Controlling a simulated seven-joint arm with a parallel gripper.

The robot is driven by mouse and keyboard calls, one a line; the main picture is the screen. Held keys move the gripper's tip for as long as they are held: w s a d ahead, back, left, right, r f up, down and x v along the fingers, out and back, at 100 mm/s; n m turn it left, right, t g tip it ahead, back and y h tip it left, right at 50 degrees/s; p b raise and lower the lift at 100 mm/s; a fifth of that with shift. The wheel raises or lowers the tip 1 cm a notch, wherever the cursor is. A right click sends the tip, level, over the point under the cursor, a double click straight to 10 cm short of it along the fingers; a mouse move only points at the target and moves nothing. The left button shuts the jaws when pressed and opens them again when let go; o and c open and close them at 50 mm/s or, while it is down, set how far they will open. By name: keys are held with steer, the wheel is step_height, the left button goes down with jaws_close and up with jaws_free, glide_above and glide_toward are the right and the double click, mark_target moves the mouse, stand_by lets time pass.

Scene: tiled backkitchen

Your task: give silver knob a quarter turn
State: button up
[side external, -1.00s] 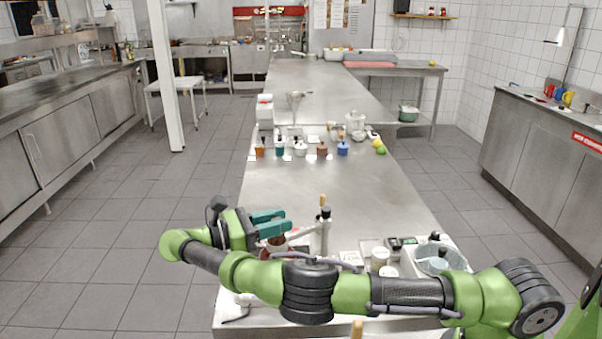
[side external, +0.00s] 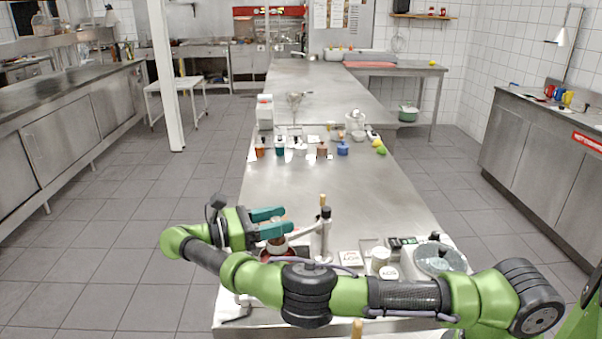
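My gripper (side external: 286,222) is at the near left part of the steel table, with its two teal fingers pointing right and a gap between them. It looks open. A silver upright cylinder (side external: 321,240) with a side arm and a dark top stands just right of the fingertips. I cannot clearly pick out a silver knob; it may be small or hidden by my gripper and arm.
Several small jars (side external: 300,149) stand farther back. The middle of the steel table (side external: 330,184) is clear.

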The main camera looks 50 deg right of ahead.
mark_target(278, 220)
steer(key=r, duration=0.3)
steer(key=shift+s+r, duration=0.35)
steer(key=shift+r, duration=0.05)
steer(key=s+d+r, duration=0.1)
steer(key=s+d, duration=0.1)
steer(key=s, duration=1.3)
steer(key=shift+s, duration=0.15)
